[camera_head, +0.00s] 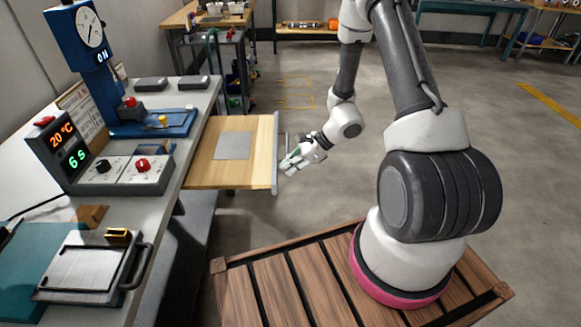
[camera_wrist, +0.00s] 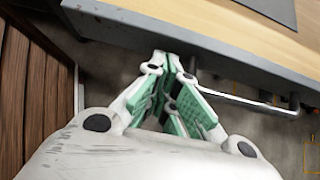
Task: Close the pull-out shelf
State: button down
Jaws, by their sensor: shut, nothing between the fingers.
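The pull-out shelf (camera_head: 205,165) sticks out to the right from under the workbench, with a light wooden top and a grey plate (camera_head: 234,146) lying on it. Its grey front panel (camera_head: 275,150) carries a bar handle (camera_head: 287,140) on the outer side. In the wrist view the front panel (camera_wrist: 190,50) crosses the top and the handle (camera_wrist: 250,103) stands off it. My gripper (camera_head: 287,168) is beside the outer face of the front panel, near the handle. In the wrist view its green-padded fingers (camera_wrist: 166,62) are together and empty, close to the panel; contact is unclear.
The workbench (camera_head: 205,98) at left bears a blue press (camera_head: 85,50), a control box (camera_head: 125,175) and a metal-topped fixture (camera_head: 85,270). A slatted wooden platform (camera_head: 290,285) lies under my arm. Open floor lies to the right.

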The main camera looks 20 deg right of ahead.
aim_at(201, 166)
jog(key=w+a, duration=0.3)
jog(key=a, duration=0.6)
jog(key=w+a, duration=0.2)
jog(key=a, duration=0.6)
jog(key=w+a, duration=0.3)
jog(key=a, duration=0.6)
jog(key=shift+w+a, duration=0.3)
jog(key=shift+a, duration=0.05)
jog(key=shift+w+a+r, duration=0.1)
jog(key=shift+w+a, duration=0.05)
jog(key=shift+a, duration=0.25)
